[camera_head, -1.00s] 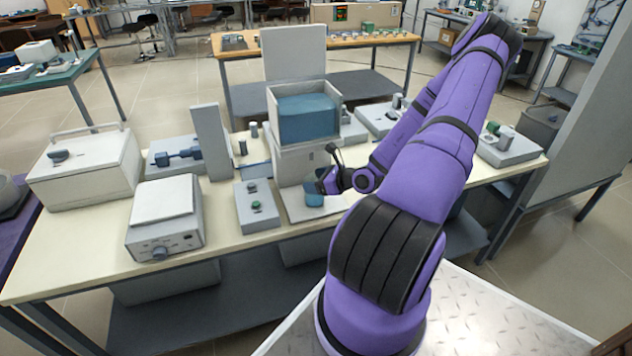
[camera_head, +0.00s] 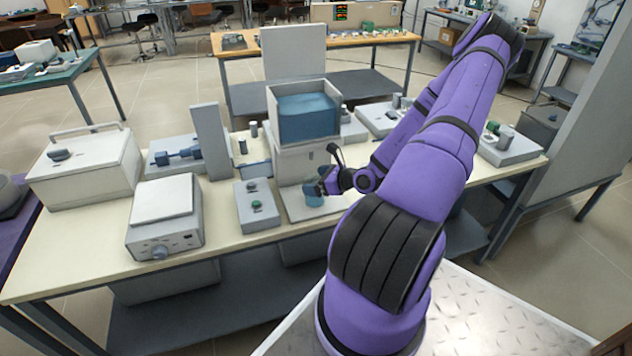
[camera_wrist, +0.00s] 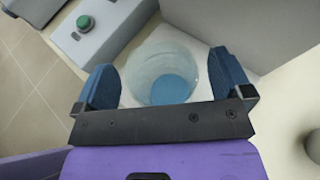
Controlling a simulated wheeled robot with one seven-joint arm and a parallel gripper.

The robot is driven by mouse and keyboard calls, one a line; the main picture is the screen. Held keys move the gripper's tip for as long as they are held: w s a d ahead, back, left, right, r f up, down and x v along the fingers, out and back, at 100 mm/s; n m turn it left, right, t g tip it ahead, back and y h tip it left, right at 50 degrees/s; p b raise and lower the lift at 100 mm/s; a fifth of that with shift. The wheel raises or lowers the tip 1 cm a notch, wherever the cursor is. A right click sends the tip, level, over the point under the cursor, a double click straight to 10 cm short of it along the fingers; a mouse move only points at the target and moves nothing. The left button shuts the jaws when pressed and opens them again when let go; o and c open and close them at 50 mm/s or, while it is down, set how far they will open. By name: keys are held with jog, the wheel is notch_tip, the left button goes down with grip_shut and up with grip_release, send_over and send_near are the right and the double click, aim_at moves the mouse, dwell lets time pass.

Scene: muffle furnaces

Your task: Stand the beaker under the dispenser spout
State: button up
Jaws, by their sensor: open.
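The clear beaker (camera_wrist: 163,72), with blue at its bottom, stands on the dispenser's pale base plate in the wrist view. In the head view the beaker (camera_head: 313,194) is partly hidden by my gripper. My gripper (camera_wrist: 165,84) is open, with one blue finger on each side of the beaker and slight gaps visible. The dispenser (camera_head: 303,130) has a tank of blue liquid on top of a pale column. The spout itself is hidden or too small to make out. My gripper (camera_head: 320,188) is low in front of the column.
A grey box with a green button (camera_head: 256,206) stands left of the dispenser; its button also shows in the wrist view (camera_wrist: 84,23). A white device with a knob (camera_head: 164,218) is further left. The table's front strip (camera_head: 230,238) is clear.

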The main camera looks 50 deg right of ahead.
jog(key=v, duration=1.1)
jog(key=w+a+r+n+g+y, duration=0.25)
jog(key=a+r+n+g, duration=0.25)
jog(key=a+r+n, duration=0.55)
jog(key=w+a+r+n+g+y, duration=0.2)
jog(key=w+a+r+n+g, duration=0.25)
jog(key=a+r+n, duration=0.6)
jog(key=s+a+r+n+h, duration=0.3)
jog(key=s+a+r+n, duration=0.2)
jog(key=r, duration=0.4)
jog(key=s+a+r+n+t+h, duration=0.1)
jog(key=s+a+r+n+h, duration=0.3)
jog(key=s+a+r+n, duration=0.2)
notch_tip(320, 180, up, 3)
jog(key=s+n, duration=0.1)
jog(key=s, duration=0.1)
jog(key=shift+s+a+n, duration=0.2)
jog(key=shift+s+n, duration=0.05)
jog(key=shift+n, duration=0.05)
jog(key=shift+f+t, duration=0.15)
jog(key=shift+t, duration=0.2)
